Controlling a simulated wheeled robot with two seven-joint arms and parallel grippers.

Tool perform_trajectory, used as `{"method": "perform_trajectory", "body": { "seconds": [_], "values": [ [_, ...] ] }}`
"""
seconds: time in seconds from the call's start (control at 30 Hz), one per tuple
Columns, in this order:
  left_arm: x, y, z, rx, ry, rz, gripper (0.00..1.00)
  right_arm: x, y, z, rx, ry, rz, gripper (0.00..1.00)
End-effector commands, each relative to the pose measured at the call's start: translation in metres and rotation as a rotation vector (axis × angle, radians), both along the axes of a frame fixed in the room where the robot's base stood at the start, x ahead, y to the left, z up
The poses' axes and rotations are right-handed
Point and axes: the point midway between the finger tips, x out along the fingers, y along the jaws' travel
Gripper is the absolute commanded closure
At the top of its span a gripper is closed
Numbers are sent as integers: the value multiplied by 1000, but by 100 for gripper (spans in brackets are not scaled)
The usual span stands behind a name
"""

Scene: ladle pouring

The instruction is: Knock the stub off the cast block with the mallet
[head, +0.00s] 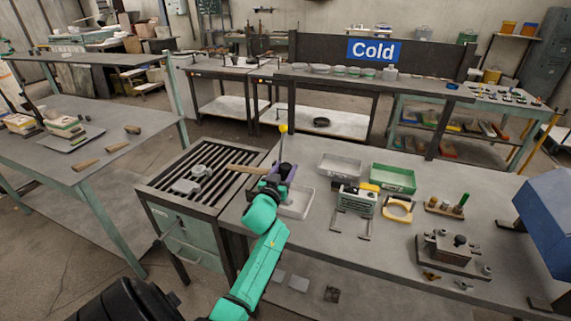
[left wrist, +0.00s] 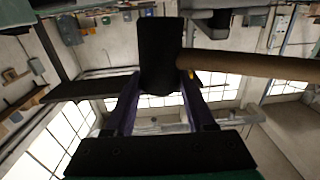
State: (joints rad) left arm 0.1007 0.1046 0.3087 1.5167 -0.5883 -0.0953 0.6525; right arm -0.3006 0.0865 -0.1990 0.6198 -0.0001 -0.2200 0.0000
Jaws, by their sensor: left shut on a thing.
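My left gripper (head: 279,174) is shut on the mallet (head: 244,169) by its head, above the left end of the grey workbench. The left wrist view shows the black mallet head (left wrist: 160,55) between the purple fingers, with the wooden handle (left wrist: 250,65) pointing right. In the head view the handle points left, over the right edge of the slatted stand. Grey cast pieces (head: 186,187) lie on the slats, left of the gripper; which is the cast block and where its stub is, I cannot tell. My right gripper is out of view.
The slatted stand (head: 158,184) adjoins the workbench (head: 328,256). A grey tray (head: 340,165), a green tray (head: 393,178), a small metal device (head: 354,198) and a vise-like fixture (head: 449,250) stand on the bench. A yellow-topped post (head: 283,129) rises just behind the gripper.

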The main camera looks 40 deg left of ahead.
Motion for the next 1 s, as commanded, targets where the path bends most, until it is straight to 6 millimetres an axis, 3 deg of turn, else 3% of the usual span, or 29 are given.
{"method": "perform_trajectory", "body": {
  "seconds": [0.03,0.43,1.0],
  "values": [
    [0,1,24,7,-9,0,100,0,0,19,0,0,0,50],
    [1,0,92,7,-10,-2,100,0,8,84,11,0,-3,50],
    [1,0,93,6,-10,-2,100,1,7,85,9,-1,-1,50]
  ]
}}
